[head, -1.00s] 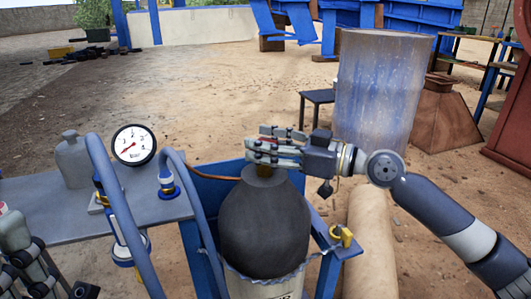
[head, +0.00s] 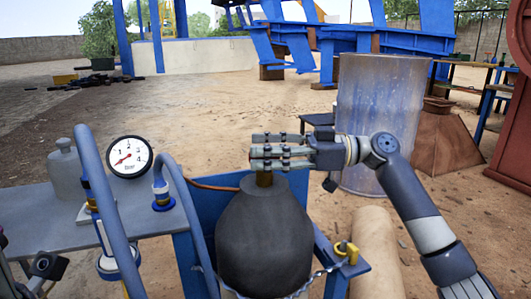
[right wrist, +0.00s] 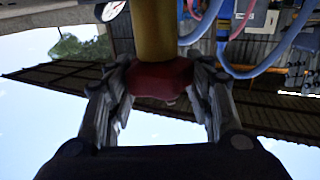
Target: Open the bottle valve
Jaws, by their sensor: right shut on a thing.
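My right gripper (head: 268,153) reaches in from the right and is shut at the top of that neck. In the right wrist view its two fingers (right wrist: 158,85) are on either side of the red valve knob (right wrist: 160,77), which sits at the end of the brass stem (right wrist: 155,28). In the head view the fingers hide the knob. Part of my left gripper (head: 45,268) shows at the lower left; its fingers cannot be made out.
A grey bench (head: 45,215) on the left carries a pressure gauge (head: 129,157) and blue hoses (head: 105,215). A blue frame (head: 345,268) with a brass padlock (head: 346,251) surrounds the bottle.

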